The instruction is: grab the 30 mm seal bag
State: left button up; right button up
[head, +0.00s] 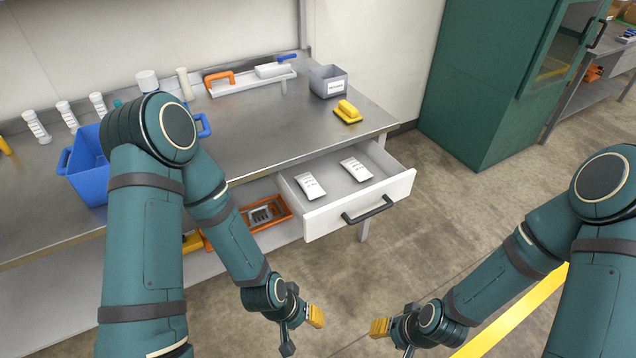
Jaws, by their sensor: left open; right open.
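Two small white bags with printed labels lie flat and apart in the open drawer: a left bag (311,186) and a right bag (356,169). The print is too small to read, so I cannot tell which is the 30 mm seal bag. The white drawer (331,192) is pulled out from under the steel bench. My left gripper (302,332) is open and empty, in front of and below the drawer in the picture. My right gripper (394,340) is open and empty, further right, also clear of the drawer.
The drawer front has a dark handle (368,209). On the bench (240,140) stand a blue bin (88,165), several white bottles, a grey box (328,81) and a yellow tool (347,111). An orange tray (264,213) sits below. The floor right of the drawer is clear.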

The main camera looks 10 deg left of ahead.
aim_at(359, 172)
jog(key=z, duration=0.25)
jog(key=i+l+z, duration=0.1)
jog(key=i+z, duration=0.25)
jog(key=i+l+z, duration=0.1)
jog(key=z, duration=0.25)
jog(key=i, duration=3.15)
jog(key=i+u, duration=0.2)
jog(key=u, duration=0.15)
jog(key=i+l+u, duration=0.1)
jog(key=u, duration=0.3)
jog(key=i+l+u, duration=0.15)
jog(key=i+u, duration=0.2)
jog(key=u, duration=1.65)
jog(key=i+j+u, duration=0.15)
jog(key=u, duration=0.3)
jog(key=i+j+u, duration=0.1)
jog(key=i+u, duration=0.15)
jog(key=u, duration=0.2)
